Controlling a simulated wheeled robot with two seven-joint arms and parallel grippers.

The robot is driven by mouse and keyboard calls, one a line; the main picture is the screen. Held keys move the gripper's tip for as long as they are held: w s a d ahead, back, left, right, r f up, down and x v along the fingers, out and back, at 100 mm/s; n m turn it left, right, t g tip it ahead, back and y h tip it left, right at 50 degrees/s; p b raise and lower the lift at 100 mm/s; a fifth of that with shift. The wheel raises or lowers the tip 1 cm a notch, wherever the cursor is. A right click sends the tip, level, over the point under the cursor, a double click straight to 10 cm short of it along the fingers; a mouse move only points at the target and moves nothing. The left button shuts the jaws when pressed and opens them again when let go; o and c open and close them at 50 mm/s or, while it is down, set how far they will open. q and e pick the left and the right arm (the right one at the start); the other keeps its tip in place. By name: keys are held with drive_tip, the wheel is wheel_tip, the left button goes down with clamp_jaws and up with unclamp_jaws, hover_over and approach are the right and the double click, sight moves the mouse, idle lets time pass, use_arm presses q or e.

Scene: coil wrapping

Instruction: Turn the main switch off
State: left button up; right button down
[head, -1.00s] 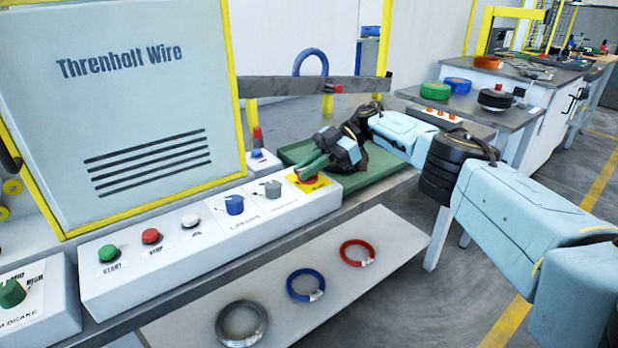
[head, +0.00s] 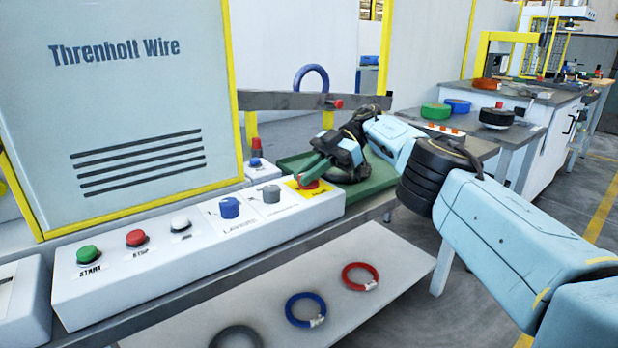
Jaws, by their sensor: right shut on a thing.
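The control panel (head: 190,262) runs along the front of the machine. At its right end is a yellow plate (head: 299,193) with a red knob (head: 309,185), which I take to be the main switch. My right gripper (head: 309,175) reaches in from the right, and its green fingers are shut on the red knob. The fingers cover most of the knob, so which way its handle points cannot be told. My left gripper is not in view.
Along the panel are a green button (head: 88,254), a red button (head: 137,238), a white button (head: 180,222), a blue knob (head: 229,207) and a grey knob (head: 271,193). A green tray (head: 383,182) lies behind my right gripper. Wire coils (head: 305,309) lie on the lower shelf.

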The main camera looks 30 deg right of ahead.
drive_tip(key=shift+a+r, duration=0.15)
drive_tip(key=c, duration=1.5)
unclamp_jaws()
drive_tip(key=shift+o, duration=0.2)
drive_tip(key=shift+d, duration=0.2)
